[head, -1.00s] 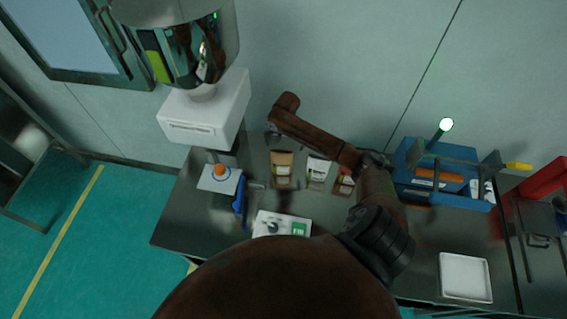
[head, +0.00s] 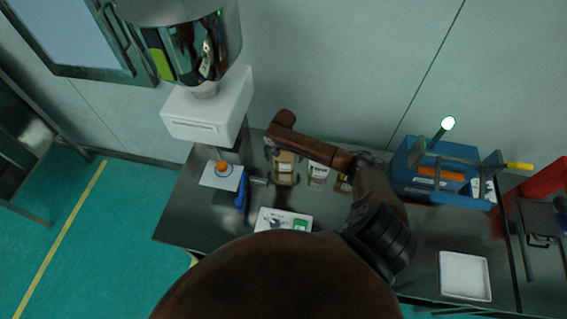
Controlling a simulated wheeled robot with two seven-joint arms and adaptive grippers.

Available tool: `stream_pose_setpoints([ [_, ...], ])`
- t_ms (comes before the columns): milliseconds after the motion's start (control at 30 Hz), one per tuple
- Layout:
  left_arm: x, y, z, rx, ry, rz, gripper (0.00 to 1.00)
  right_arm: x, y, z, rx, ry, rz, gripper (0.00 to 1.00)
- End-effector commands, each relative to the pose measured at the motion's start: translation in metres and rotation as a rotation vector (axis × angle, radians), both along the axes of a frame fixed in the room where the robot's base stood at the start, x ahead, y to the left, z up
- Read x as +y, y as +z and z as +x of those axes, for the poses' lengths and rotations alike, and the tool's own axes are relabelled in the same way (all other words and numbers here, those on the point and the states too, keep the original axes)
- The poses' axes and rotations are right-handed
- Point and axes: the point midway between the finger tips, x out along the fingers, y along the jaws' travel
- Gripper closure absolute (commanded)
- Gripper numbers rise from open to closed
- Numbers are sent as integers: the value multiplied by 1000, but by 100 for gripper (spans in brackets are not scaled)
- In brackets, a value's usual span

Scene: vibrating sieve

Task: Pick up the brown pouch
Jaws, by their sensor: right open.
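The brown pouch (head: 285,175) stands on the dark metal table, left of a white pouch (head: 318,172). My right arm crosses above the pouches from the right, and its wrist hides the top of the brown pouch. My right gripper (head: 270,147) is small and dark in the head view, below the wrist end and beside the upper left of the brown pouch. It is open and holds nothing that I can see. Whether it touches the pouch cannot be told. My left gripper is not in view.
A darker reddish pouch (head: 343,184) is partly hidden by my arm. A white scale-like device (head: 283,220) lies in front. The sieve machine (head: 207,115) stands at left, a blue toolbox (head: 407,175) and white tray (head: 464,277) at right.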

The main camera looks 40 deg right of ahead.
Motion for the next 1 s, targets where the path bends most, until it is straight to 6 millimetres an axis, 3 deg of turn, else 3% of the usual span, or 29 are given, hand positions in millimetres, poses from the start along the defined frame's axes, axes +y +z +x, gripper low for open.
stream_pose_setpoints([
  [633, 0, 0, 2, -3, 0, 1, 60, -1, -1, -1, 2, -1, -1, 48],
  [1000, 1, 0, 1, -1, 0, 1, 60, 0, 0, -1, 3, -1, 0, 49],
])
